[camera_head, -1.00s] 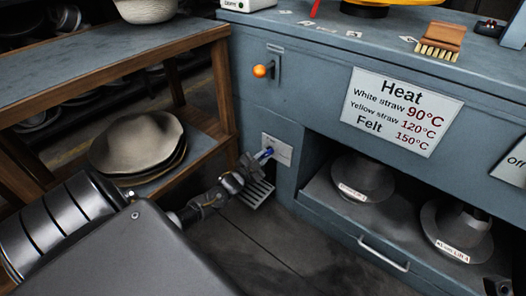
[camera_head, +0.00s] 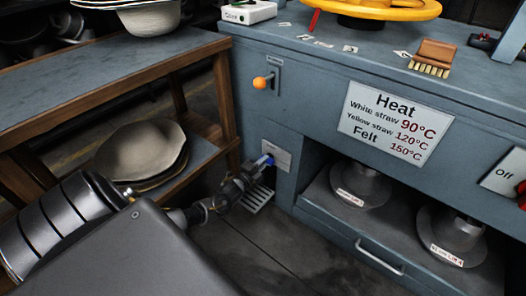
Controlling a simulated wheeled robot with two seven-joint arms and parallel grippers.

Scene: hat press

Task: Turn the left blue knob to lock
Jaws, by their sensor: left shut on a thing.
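The left blue knob (camera_head: 269,159) sits on a light plate (camera_head: 278,154) low on the front of the blue-grey cabinet. My left gripper (camera_head: 262,164) reaches in from the lower left and is shut on the knob. The fingers cover much of the knob, so its exact turn angle is hard to tell. My right gripper is not in view.
An orange-tipped lever (camera_head: 262,82) is above the knob. A shelf (camera_head: 100,72) with stacked hats (camera_head: 142,150) stands close on the left. A heat sign (camera_head: 398,122) and an open bay with metal hat forms (camera_head: 360,186) are to the right.

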